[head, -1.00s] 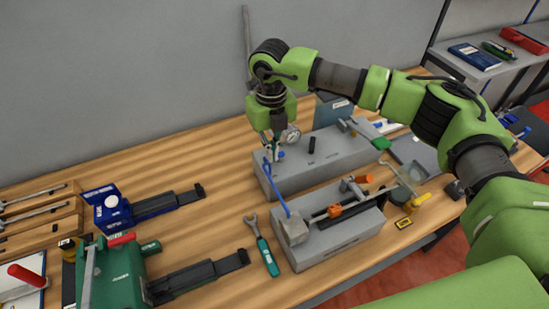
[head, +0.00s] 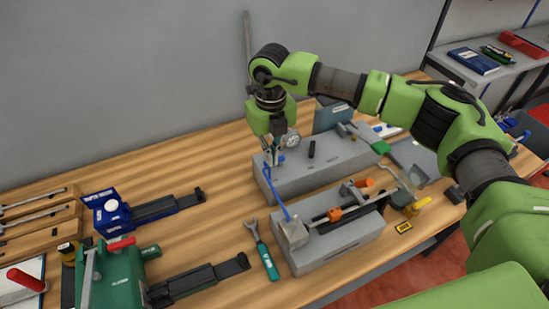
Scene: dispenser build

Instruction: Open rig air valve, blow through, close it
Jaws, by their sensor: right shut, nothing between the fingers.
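The grey rig (head: 330,165) stands at the back of the bench with a round pressure gauge (head: 291,141) behind its left end. A small blue valve handle (head: 281,158) shows on the rig's left end. My left gripper is out of view.
A second grey fixture (head: 340,242) with orange clamps stands in front of the rig. A teal-handled wrench (head: 266,261) lies to its left. Blue (head: 105,208) and green (head: 124,268) devices with black rails stand at left. Bare wood lies between.

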